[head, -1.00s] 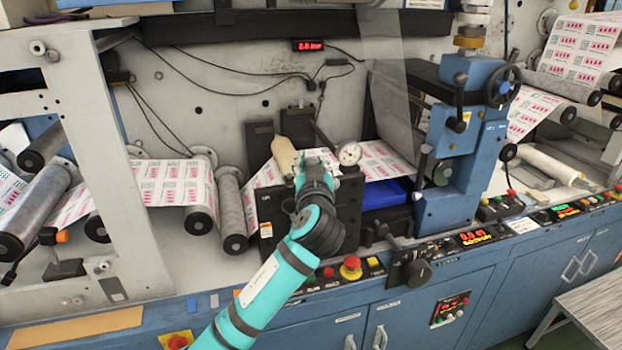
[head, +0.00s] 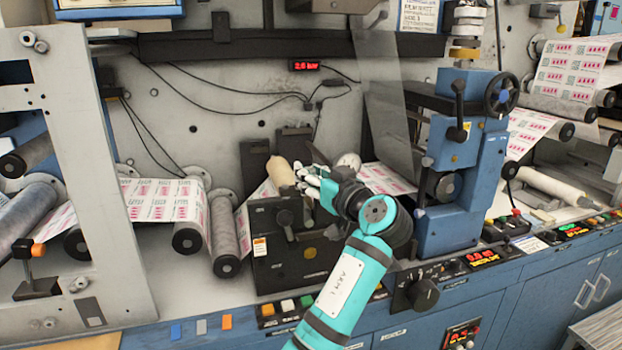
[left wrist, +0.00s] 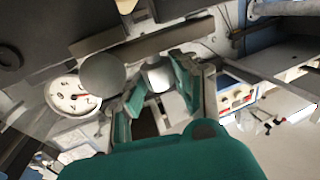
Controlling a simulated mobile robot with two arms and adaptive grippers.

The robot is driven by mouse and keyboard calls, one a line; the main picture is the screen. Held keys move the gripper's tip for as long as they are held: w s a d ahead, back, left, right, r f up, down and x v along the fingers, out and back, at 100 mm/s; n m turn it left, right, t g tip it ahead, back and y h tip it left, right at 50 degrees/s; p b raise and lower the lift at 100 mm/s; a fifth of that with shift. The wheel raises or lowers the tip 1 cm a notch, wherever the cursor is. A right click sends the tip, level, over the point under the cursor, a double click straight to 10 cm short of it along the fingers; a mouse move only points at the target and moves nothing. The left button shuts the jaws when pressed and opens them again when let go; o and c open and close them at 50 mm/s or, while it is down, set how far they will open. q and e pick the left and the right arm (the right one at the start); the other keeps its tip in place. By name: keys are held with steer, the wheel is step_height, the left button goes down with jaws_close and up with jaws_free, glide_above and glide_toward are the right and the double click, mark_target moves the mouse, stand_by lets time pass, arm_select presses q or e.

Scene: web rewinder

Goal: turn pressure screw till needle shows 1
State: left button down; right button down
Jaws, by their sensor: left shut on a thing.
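My left gripper (head: 310,178) is at the top of the black unit, beside the tan roller. In the left wrist view its teal fingers (left wrist: 158,84) stand on both sides of a pale metal cylinder, apparently the pressure screw (left wrist: 158,72), and are shut on it. In the head view the gripper hides the screw. The round white pressure gauge (left wrist: 72,96) lies left of the fingers in the left wrist view; its needle is too small to read surely. In the head view the gauge (head: 348,161) shows partly behind my wrist. My right gripper is not in view.
The black unit (head: 275,262) and the tan roller (head: 280,172) are close to my left gripper. A blue housing with a handwheel (head: 501,92) stands to the right. A red digital display (head: 306,66) is on the wall. Printed web (head: 165,198) runs left.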

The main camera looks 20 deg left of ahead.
mark_target(312, 171)
arm_select(q)
steer(key=c, duration=1)
jaws_free()
step_height(312, 171, up, 10)
